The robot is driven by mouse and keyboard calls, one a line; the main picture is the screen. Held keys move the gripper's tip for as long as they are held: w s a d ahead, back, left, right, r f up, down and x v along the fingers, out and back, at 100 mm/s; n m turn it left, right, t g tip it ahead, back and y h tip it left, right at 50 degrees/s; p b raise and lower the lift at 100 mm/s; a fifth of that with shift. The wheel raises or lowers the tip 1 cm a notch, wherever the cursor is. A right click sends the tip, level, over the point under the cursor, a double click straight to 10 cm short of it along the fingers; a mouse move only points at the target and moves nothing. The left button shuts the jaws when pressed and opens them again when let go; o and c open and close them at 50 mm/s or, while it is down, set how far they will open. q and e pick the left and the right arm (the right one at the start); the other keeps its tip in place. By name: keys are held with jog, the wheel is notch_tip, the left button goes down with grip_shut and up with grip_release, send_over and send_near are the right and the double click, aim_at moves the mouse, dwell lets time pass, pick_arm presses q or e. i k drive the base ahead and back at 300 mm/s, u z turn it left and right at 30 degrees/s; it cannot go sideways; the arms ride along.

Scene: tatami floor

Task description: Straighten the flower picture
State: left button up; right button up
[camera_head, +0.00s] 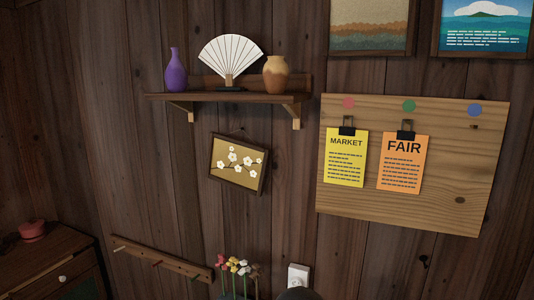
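The flower picture (238,163) hangs on the dark wooden wall below the shelf. It has a dark frame and white blossoms on a branch over a gold ground. It is tilted, with its right side lower than its left compared with the shelf above. Neither of my grippers shows in the head view, and nothing is seen touching the picture.
Above is a shelf (225,97) with a purple vase (175,70), fan (230,57) and tan vase (276,73). A notice board (455,170) hangs right. Below are a peg rail (160,257), flowers (238,266) and white wall fitting (298,275). A cabinet (45,262) stands lower left.

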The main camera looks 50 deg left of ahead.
aim_at(239, 165)
jog(key=z, duration=1.15)
jog(key=i, duration=0.15)
jog(key=u, duration=2.95)
jog(key=k, duration=0.85)
jog(key=u, duration=0.2)
jog(key=i, duration=0.85)
jog(key=z, duration=0.1)
